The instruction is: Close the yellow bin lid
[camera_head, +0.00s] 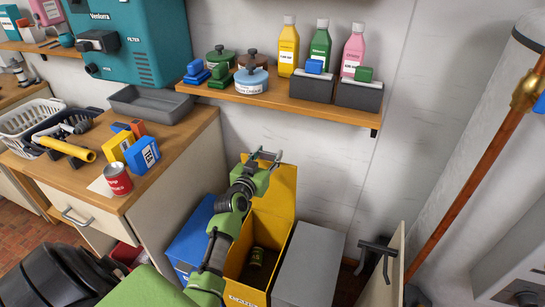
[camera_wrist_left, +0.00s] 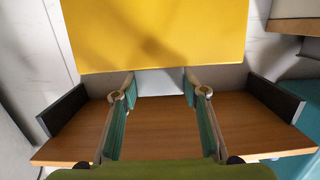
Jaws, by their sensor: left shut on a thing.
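The yellow bin (camera_head: 237,259) stands on the floor between a blue bin and a grey bin. Its yellow lid (camera_head: 284,190) is raised upright at the back, near the wall; it also fills the top of the left wrist view (camera_wrist_left: 155,35). An olive-green can (camera_head: 256,257) lies inside the open bin. My right gripper is not in view.
The blue bin (camera_head: 190,242) is left of the yellow bin and the grey bin (camera_head: 310,264) right. A wooden shelf (camera_head: 262,99) with bottles and pots hangs above. A wooden counter (camera_head: 165,135) stands left. A panel with a dark handle (camera_head: 378,248) stands at the right.

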